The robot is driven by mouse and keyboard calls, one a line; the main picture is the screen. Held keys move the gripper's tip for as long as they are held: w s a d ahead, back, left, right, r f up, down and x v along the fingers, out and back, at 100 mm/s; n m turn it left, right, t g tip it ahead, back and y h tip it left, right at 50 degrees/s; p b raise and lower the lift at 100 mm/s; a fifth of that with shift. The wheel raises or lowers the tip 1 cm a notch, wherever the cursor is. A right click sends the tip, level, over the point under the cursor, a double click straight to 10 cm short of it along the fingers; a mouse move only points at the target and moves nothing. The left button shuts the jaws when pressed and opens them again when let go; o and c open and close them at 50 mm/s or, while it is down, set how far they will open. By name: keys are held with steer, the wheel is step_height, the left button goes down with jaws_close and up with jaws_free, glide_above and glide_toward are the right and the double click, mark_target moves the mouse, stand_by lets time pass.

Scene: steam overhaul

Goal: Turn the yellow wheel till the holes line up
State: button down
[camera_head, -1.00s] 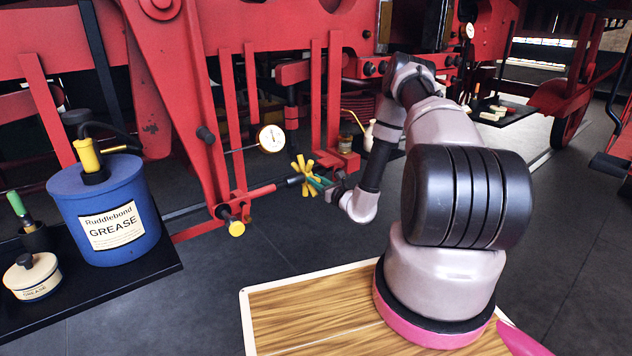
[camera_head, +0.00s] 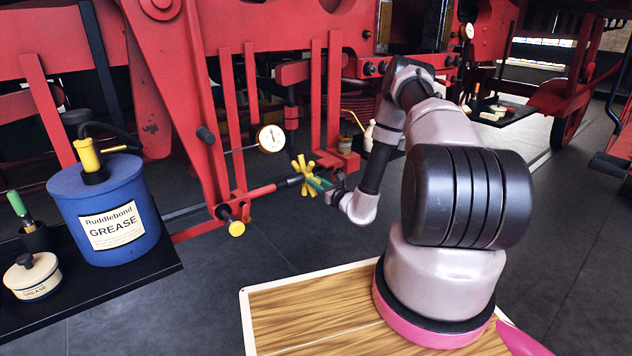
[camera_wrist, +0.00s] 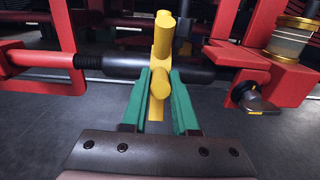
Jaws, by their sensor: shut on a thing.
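The yellow wheel (camera_head: 304,175) has several spokes and sits on a black sleeve at the end of a red rod (camera_head: 262,191). In the wrist view the yellow wheel (camera_wrist: 162,45) stands on the black sleeve (camera_wrist: 115,67), with a spoke pointing toward me. My gripper (camera_head: 318,184) has green fingers. In the wrist view my gripper (camera_wrist: 160,85) is shut on that near spoke, one finger on each side.
A round dial gauge (camera_head: 271,138) is just above and left of the wheel. Red frame bars (camera_head: 316,95) stand behind. A blue grease tub (camera_head: 108,205) stands on a black shelf at left. In the wrist view, a brass-and-glass cup (camera_wrist: 292,40) and a small lever (camera_wrist: 258,102) are at right.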

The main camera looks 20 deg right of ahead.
mark_target(314, 191)
steer(key=shift+s+f, duration=0.1)
steer(key=shift+f, duration=0.85)
steer(key=shift+w+f, duration=0.3)
steer(key=shift+f, duration=0.65)
steer(key=shift+w+a+f, duration=0.1)
steer(key=shift+f, duration=0.25)
steer(key=shift+w+a+f, duration=0.15)
steer(key=shift+w+f, duration=0.3)
steer(key=shift+f, duration=0.25)
steer(key=shift+w+f, duration=0.1)
steer(key=shift+f, duration=0.1)
